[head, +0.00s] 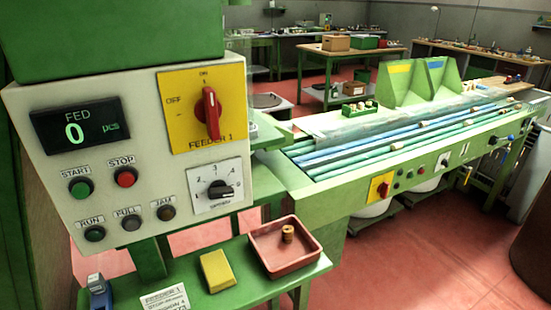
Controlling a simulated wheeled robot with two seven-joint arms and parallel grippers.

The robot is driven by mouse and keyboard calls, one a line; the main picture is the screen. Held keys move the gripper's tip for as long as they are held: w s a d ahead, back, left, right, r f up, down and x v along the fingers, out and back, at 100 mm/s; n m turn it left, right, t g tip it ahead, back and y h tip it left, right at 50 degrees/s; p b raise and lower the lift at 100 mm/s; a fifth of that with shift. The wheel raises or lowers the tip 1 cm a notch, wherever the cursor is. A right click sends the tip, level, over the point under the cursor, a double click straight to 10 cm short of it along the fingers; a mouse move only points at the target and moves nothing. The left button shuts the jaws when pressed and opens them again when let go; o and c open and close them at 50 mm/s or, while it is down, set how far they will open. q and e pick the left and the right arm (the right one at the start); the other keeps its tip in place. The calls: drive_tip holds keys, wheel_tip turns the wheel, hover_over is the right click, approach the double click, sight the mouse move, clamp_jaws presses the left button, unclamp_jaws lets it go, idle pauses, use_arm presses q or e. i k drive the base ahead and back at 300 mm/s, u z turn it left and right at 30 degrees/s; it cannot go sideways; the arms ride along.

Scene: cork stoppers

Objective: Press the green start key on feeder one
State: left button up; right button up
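The feeder one control panel (140,200) fills the left of the head view, a pale box facing me. Its green start key (81,187) sits at the left under a START label, with the red stop key (125,177) to its right. The display (80,126) reads FED 0 pcs. The red rotary switch (209,112) stands upright on a yellow plate marked FEEDER 1; it appears turned to ON. Neither of my grippers is in view.
A green conveyor bench (335,200) runs to the right. Red floor lies open in front.

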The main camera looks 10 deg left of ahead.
sight(80, 191)
drive_tip(key=z, duration=0.05)
drive_tip(key=k, duration=0.4)
drive_tip(key=u, duration=0.2)
drive_tip(key=i, duration=0.35)
drive_tip(key=u, duration=1.15)
